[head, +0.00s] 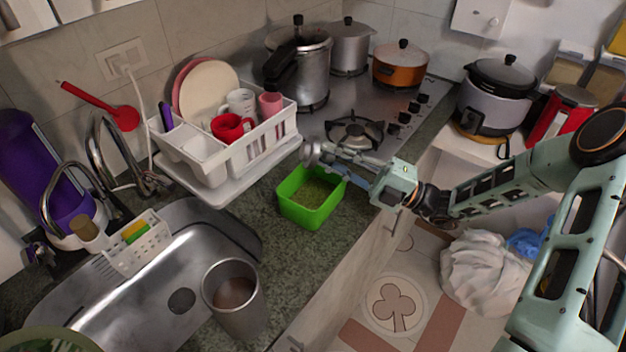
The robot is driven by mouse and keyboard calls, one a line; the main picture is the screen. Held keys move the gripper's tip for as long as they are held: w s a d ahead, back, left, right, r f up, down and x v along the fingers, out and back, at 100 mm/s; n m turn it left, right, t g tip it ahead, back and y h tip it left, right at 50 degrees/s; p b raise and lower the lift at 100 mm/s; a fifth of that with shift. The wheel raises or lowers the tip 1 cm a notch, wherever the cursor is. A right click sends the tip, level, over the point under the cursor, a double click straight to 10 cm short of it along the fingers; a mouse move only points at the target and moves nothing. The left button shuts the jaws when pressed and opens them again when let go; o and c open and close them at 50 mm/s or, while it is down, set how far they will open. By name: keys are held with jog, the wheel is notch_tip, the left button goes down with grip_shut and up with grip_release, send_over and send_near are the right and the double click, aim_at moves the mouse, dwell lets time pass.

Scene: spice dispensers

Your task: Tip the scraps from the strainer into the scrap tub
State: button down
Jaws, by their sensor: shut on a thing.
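The green scrap tub (288,211) stands open on the dark stone counter, with greenish-brown matter in its bottom. My gripper (338,160) reaches in from the right, above the tub's far right rim. It is shut on a small silvery piece, which I take to be the strainer (311,152). This piece is at the gripper's left end, above and behind the tub's far rim. It is too small and too much covered by the fingers to tell its tilt or whether scraps are in it.
A white dish rack (258,157) stands close left of the tub. The stove (345,105) with pots lies behind. A steel cup (245,316) with brown contents stands at the front, by the sink (140,303). Bare counter (275,262) lies in front of the tub.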

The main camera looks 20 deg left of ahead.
jog(key=shift+f, duration=0.1)
dwell(0.3)
jog(key=shift+r, duration=0.35)
jog(key=shift+s+a+f+n+h+b, duration=0.15)
jog(key=shift+f+n+h+b, duration=0.2)
jog(key=shift+h, duration=0.2)
jog(key=shift+s+a+f+n+h+b, duration=0.1)
jog(key=shift+f+n+h+b, duration=0.25)
jog(key=shift+h, duration=0.2)
jog(key=shift+a+r+h, duration=0.15)
jog(key=shift+r+h, duration=0.15)
jog(key=shift+h, duration=0.2)
jog(key=shift+a+r+n+h, duration=0.1)
jog(key=shift+a+n+h, duration=0.05)
jog(key=shift+n+h, duration=0.3)
